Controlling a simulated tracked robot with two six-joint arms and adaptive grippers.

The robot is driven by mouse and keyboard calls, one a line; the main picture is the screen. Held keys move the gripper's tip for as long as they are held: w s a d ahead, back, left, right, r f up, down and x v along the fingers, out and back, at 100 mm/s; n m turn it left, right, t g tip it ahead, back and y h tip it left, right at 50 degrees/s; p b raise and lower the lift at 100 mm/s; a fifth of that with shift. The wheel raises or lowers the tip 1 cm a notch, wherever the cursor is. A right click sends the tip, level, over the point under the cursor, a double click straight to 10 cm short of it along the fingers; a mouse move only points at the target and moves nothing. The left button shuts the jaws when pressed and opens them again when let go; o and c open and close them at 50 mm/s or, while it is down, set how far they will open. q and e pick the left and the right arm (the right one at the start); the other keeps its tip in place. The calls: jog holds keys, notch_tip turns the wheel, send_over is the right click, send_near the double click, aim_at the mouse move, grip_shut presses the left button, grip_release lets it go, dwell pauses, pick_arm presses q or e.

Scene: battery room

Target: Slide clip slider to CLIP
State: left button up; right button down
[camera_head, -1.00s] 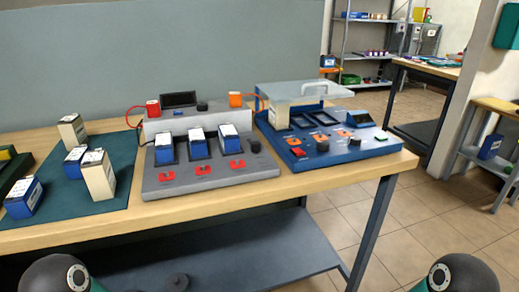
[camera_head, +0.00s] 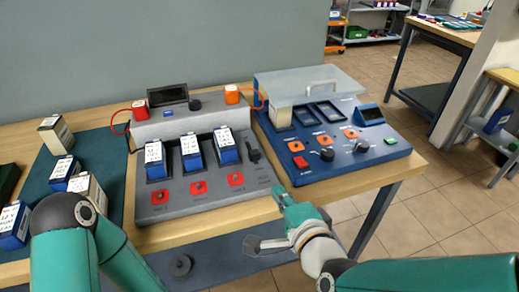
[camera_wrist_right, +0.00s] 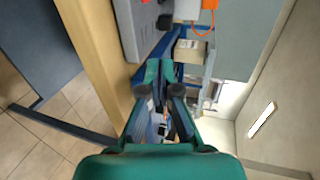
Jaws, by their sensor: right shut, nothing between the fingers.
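The grey clip station (camera_head: 215,184) stands on the table in the head view, with several blue and white battery packs in its bays. The black slider (camera_head: 253,154) sits in a slot at its right side; I cannot read its marking. My right gripper (camera_head: 279,192) is shut and empty, just off the station's front right corner, in front of the slider and apart from it. In the right wrist view its fingertips (camera_wrist_right: 159,72) point towards the gap between the stations. My left arm enters at the lower left; its gripper is out of view.
A blue station (camera_head: 335,165) with knobs and a raised clear lid (camera_head: 310,84) stands close on the right. Battery packs (camera_head: 90,187) stand on a green mat at the left. Bare wooden table edge (camera_head: 260,208) runs along the front.

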aim_at(265, 181)
jog(key=shift+w+f, duration=0.1)
jog(key=p+x, duration=0.1)
jog(key=x, duration=0.9)
jog(key=shift+w+a+p, duration=0.25)
jog(key=shift+w+a, duration=0.05)
jog(key=shift+w, duration=0.65)
jog(key=shift+w+a+p, duration=0.25)
jog(key=shift+w+a, duration=0.05)
jog(key=shift+w, duration=0.6)
